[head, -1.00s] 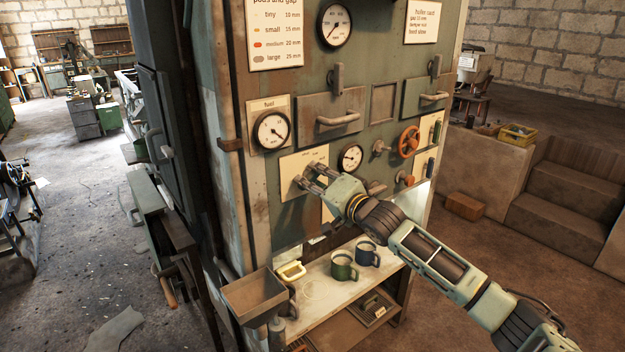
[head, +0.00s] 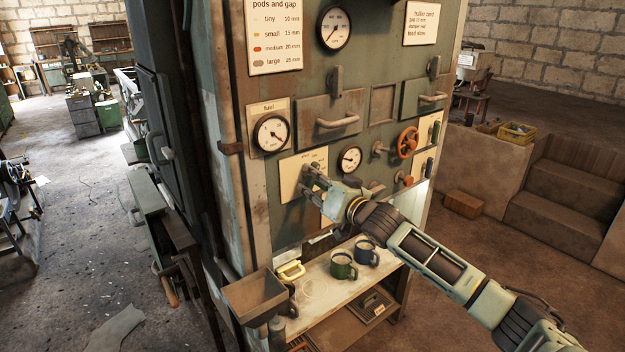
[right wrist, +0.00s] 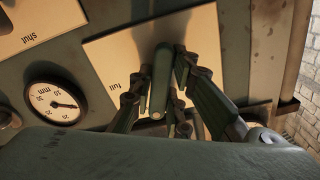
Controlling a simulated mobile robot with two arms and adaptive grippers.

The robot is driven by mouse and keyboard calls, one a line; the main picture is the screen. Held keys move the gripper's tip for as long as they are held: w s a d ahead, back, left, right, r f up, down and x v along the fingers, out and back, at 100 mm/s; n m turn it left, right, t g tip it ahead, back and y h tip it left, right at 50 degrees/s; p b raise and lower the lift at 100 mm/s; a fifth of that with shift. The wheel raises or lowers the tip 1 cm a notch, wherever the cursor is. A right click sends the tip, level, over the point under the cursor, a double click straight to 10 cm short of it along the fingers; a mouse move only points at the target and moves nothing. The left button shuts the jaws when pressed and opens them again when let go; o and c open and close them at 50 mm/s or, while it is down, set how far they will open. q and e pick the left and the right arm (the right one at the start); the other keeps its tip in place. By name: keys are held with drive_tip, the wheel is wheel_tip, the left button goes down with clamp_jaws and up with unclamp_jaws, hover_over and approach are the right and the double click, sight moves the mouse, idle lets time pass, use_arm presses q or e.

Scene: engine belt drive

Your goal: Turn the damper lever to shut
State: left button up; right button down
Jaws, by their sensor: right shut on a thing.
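The damper lever (right wrist: 161,78) is a green bar on a cream plate (right wrist: 110,60) in the right wrist view. That plate also shows in the head view (head: 289,183), on the front of the green machine. My right gripper (head: 309,180) is shut on the lever, with fingers on both sides of it in the wrist view (right wrist: 158,95). In the wrist view, the word "full" is printed beside the lever, and "shut" is on another cream plate (right wrist: 38,25) at upper left. In the head view the fingers mostly hide the lever. My left gripper is not in view.
A small gauge (head: 349,159) is right of the plate, a fuel gauge (head: 271,132) upper left. A red handwheel (head: 407,142) is farther right. Below, a shelf (head: 318,297) holds a green mug (head: 343,266) and a blue mug (head: 366,252). A hopper (head: 254,293) juts out at lower left.

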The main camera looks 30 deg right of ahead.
drive_tip(key=shift+n, duration=2.3)
drive_tip(key=c, duration=1.7)
unclamp_jaws()
drive_tip(key=shift+s+d+f, duration=0.1)
drive_tip(key=shift+s+f, duration=0.05)
drive_tip(key=shift+s, duration=0.35)
drive_tip(key=s, duration=1.1)
drive_tip(key=shift+d, duration=0.4)
